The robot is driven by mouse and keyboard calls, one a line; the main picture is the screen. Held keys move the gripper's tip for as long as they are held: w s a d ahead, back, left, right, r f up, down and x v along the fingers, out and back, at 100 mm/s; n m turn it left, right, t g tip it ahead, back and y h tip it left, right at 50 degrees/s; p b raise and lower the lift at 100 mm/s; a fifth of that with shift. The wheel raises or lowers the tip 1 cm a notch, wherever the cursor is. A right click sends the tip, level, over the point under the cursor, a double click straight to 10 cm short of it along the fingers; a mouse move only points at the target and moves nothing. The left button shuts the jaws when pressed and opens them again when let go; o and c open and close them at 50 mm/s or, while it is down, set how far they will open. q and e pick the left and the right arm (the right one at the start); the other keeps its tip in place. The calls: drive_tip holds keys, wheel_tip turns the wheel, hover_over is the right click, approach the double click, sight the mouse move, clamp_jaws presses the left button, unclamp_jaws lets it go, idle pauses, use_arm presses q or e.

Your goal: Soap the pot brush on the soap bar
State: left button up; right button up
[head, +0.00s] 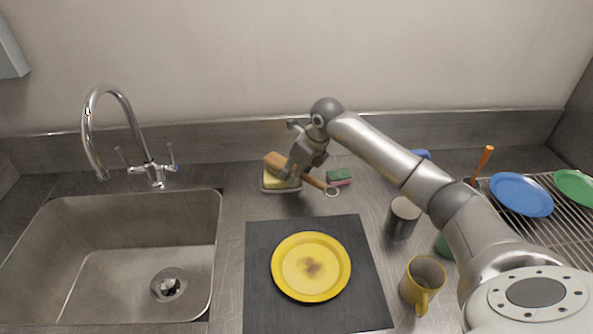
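The pot brush (273,160) has an orange-brown wooden body that runs down and right to a ring at its end. The yellow soap bar (270,178) sits in a small dish (283,189) behind the dark mat. My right gripper (296,171) reaches in from the right and is closed around the brush, just above the dish. The brush lies over the soap and hides part of it. I cannot tell whether the bristles touch the soap. My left gripper is not in view.
A stained yellow plate (311,267) lies on the dark mat (262,316). A sponge (339,177) is right of the dish. A dark mug (402,218) and yellow mug (422,283) stand right of the mat, near a rack with plates (521,194). The sink (110,285) is at left.

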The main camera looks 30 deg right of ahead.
drive_tip(key=shift+s+f+b, duration=0.15)
drive_tip(key=shift+f+b, duration=0.2)
drive_tip(key=shift+f, duration=0.15)
idle(1.2)
drive_tip(key=shift+r, duration=0.1)
drive_tip(key=shift+r+p, duration=0.7)
drive_tip(key=shift+r, duration=0.25)
drive_tip(key=shift+r+p, duration=1.45)
drive_tip(key=shift+r, duration=1.2)
